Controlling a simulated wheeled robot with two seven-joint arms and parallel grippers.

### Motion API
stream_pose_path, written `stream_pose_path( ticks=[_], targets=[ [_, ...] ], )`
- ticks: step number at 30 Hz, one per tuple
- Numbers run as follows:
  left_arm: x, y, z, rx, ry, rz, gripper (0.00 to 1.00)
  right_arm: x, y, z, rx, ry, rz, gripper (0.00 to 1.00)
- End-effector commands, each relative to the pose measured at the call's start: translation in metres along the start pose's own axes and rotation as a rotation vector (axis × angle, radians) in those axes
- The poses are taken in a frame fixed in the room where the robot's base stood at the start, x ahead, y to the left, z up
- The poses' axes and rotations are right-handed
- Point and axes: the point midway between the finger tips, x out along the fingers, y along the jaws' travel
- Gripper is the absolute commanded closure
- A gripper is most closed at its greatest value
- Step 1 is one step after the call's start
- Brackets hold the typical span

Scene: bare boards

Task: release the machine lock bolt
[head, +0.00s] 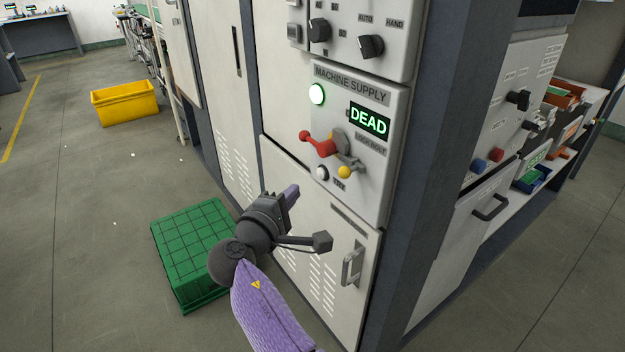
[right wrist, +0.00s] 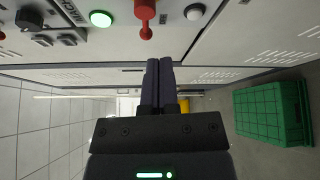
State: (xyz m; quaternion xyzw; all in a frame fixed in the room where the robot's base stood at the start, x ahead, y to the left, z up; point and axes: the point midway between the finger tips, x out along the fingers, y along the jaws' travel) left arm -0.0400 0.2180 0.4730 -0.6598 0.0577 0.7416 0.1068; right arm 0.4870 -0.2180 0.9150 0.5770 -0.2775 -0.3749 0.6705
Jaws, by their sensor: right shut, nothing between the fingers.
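The machine supply panel (head: 375,190) is on the front of a pale cabinet. In the right wrist view the red handle (right wrist: 146,14) is at the top; I cannot make out the yellow knob there. My right gripper (head: 291,193) is below and left of the panel, apart from the knob. Its fingers (right wrist: 158,75) are together and empty. My left gripper is not in view.
A green lamp (head: 316,94) and a display reading DEAD (head: 369,120) are lit. A pale knob (head: 321,173) is left of the yellow one. A door handle (head: 352,265) sticks out below. A green crate (head: 190,245) stands on the floor; a yellow bin (head: 125,103) stands farther back.

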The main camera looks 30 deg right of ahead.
Motion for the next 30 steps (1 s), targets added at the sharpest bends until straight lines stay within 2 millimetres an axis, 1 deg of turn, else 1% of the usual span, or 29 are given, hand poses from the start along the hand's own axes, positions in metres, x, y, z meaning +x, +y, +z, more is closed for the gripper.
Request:
stream_pose_path(
  ticks=[5,8,11,18,20,21,22,24,27,30],
  targets=[
    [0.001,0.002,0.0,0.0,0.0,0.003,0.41,0.002,-0.001,0.0,-0.001,0.002,-0.001,1.0],
    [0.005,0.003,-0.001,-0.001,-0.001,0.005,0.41,0.013,-0.002,-0.001,-0.002,0.002,0.0,1.0],
    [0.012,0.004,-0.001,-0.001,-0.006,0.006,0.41,0.033,-0.004,-0.001,-0.003,0.001,-0.001,1.0],
    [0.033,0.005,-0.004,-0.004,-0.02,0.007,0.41,0.086,-0.006,-0.002,-0.003,0.002,-0.002,1.0],
    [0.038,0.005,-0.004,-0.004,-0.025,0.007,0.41,0.099,-0.006,-0.002,-0.003,0.001,-0.002,1.0],
    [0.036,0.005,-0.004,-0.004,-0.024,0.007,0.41,0.102,-0.004,0.002,-0.001,0.003,-0.003,1.0],
    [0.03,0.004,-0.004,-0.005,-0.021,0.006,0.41,0.098,-0.001,0.009,0.001,0.004,-0.004,1.0],
    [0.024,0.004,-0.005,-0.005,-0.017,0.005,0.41,0.093,0.002,0.02,0.002,0.003,-0.002,1.0],
    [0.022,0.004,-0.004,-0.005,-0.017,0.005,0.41,0.089,0.0,0.03,0.001,0.005,-0.002,1.0],
    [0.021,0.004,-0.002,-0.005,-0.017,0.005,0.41,0.088,-0.001,0.036,-0.001,0.004,-0.002,1.0]
  ],
)
